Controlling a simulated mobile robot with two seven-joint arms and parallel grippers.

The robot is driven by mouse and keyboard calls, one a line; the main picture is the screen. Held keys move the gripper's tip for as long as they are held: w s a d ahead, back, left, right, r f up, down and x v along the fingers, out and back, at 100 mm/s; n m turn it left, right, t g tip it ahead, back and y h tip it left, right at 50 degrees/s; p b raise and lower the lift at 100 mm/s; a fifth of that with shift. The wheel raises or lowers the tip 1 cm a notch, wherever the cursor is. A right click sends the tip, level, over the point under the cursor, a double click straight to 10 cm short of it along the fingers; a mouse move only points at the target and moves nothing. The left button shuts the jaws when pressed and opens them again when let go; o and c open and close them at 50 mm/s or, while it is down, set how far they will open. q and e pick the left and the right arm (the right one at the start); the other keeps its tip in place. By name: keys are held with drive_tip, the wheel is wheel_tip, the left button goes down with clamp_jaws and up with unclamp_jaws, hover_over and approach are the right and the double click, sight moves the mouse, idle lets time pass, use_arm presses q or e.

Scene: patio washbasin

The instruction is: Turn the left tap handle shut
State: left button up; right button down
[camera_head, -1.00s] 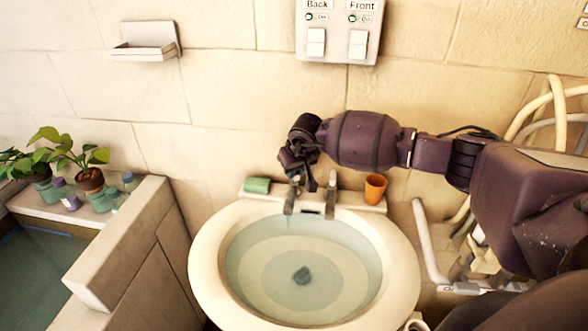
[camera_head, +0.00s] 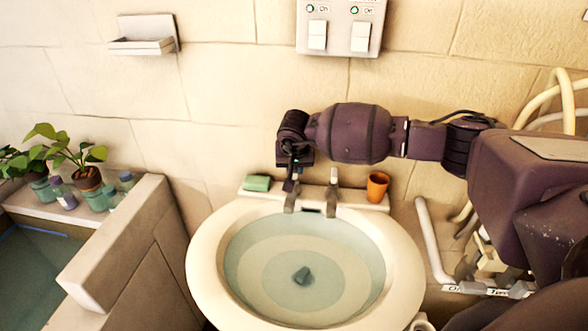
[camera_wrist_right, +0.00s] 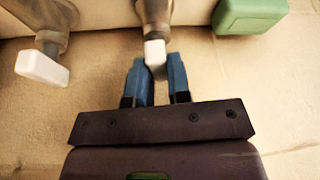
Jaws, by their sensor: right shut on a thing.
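The washbasin (camera_head: 205,262) has two metal taps at its back rim. The left tap (camera_head: 289,203) is partly hidden by my right gripper (camera_head: 291,180). In the wrist view, the left tap's white handle (camera_wrist_right: 154,50) sits between the blue fingers of my right gripper (camera_wrist_right: 157,72), which is shut on it. The right tap (camera_head: 332,192) stands free beside it; its white handle (camera_wrist_right: 42,68) shows at the left of the wrist view. My left gripper is out of view.
A green soap block (camera_head: 257,183) lies left of the taps, and an orange cup (camera_head: 377,187) stands at the right. Potted plants (camera_head: 88,178) and bottles stand on the left ledge. A switch panel (camera_head: 340,28) is on the wall above.

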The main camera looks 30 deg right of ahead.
drive_tip(key=shift+m+h, duration=0.4)
drive_tip(key=shift+m, duration=0.7)
drive_tip(key=shift+r, duration=0.1)
drive_tip(key=shift+g, duration=0.3)
drive_tip(key=c, duration=1.1)
unclamp_jaws()
drive_tip(key=shift+o, duration=0.2)
drive_tip(key=shift+a+r, duration=0.1)
drive_tip(key=shift+r, duration=0.25)
drive_tip(key=v, duration=1)
drive_tip(key=shift+s, duration=0.2)
